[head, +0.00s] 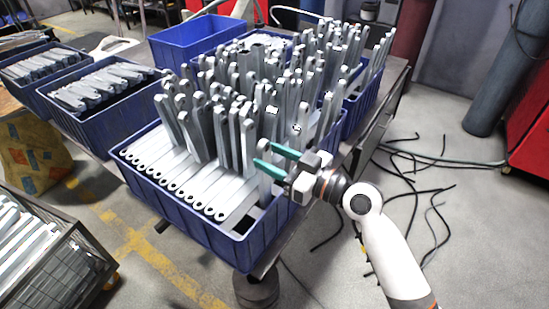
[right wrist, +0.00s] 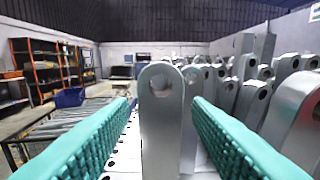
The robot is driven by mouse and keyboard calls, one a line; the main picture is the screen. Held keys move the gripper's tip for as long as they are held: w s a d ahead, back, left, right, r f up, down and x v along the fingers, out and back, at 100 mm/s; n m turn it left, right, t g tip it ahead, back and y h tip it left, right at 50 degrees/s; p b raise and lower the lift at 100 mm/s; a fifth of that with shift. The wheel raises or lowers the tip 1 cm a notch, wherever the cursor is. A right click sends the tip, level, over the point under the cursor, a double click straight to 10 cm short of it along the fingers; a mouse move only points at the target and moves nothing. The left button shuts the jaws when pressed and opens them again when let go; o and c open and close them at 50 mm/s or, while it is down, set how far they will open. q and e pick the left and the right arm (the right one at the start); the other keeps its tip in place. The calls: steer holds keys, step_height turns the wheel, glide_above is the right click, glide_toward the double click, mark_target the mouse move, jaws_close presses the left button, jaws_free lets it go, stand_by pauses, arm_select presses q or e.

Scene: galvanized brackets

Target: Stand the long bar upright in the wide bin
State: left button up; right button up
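The wide blue bin (head: 196,226) holds a row of grey bars lying flat (head: 180,180) at the front, with many bars standing behind them. A long grey bar (head: 265,187) with a rounded, holed top stands upright near the bin's right front corner. My right gripper (head: 271,165) has its green fingers on either side of this bar's top. In the right wrist view the bar (right wrist: 161,125) stands between the fingers, with a narrow gap on each side. The gripper looks open. The bar's lower end is hidden. My left gripper is not in view.
Standing bars (head: 235,125) crowd close behind and left of the right gripper. An empty blue bin (head: 200,38) is at the back, and blue bins of bars (head: 75,122) are at left. Black cables lie on the floor at right.

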steer(key=shift+o, duration=0.6)
steer(key=shift+f, duration=0.1)
steer(key=shift+s+d, duration=0.15)
steer(key=shift+d, duration=0.1)
steer(key=b+v, duration=0.4)
steer(key=v, duration=0.7)
steer(key=shift+s, duration=0.15)
steer(key=shift+d, duration=0.15)
